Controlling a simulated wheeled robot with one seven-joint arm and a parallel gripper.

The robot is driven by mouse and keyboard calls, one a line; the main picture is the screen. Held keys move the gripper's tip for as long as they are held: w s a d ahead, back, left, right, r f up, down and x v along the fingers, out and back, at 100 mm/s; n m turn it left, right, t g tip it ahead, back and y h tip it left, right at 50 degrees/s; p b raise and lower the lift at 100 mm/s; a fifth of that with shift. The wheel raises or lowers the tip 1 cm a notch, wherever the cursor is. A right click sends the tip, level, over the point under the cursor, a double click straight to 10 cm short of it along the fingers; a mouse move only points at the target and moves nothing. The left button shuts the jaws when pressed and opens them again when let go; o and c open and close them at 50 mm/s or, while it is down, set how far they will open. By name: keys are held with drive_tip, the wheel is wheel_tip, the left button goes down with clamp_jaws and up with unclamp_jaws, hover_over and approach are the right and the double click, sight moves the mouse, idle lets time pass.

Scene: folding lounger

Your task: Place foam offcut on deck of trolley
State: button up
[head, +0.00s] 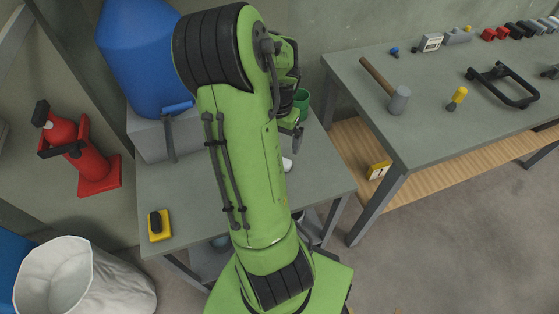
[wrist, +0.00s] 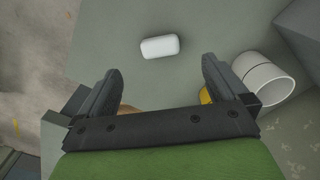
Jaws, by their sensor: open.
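A small white rounded block (wrist: 160,47), which looks like the foam offcut, lies on a grey top (wrist: 205,30) in the wrist view. In the head view a white bit (head: 287,164) shows beside my arm, mostly hidden by it. My gripper (wrist: 160,72) is open and empty; the block lies beyond the fingertips, roughly centred between them, and apart from them. In the head view my arm hides much of the grey table (head: 185,195) beneath it. I cannot tell any surface for certain as the trolley's deck.
A white cylinder (wrist: 265,80) lies right of my gripper. A blue container (head: 140,60) on a grey block, a yellow-black item (head: 159,225) and a green cup (head: 301,104) are around my arm. A workbench (head: 440,120) with a mallet (head: 398,100) stands right. A white bin (head: 85,285) stands lower left.

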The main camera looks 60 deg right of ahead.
drive_tip(key=f, duration=0.3)
drive_tip(key=f+b, duration=0.1)
drive_tip(key=shift+d+f, duration=0.2)
drive_tip(key=shift+d, duration=0.1)
wheel_tip(320, 180, down, 6)
drive_tip(key=shift+d+b, duration=0.15)
drive_tip(key=shift+b, duration=0.7)
drive_tip(key=shift+s+r, duration=0.1)
drive_tip(key=shift+c, duration=0.5)
drive_tip(key=c, duration=1)
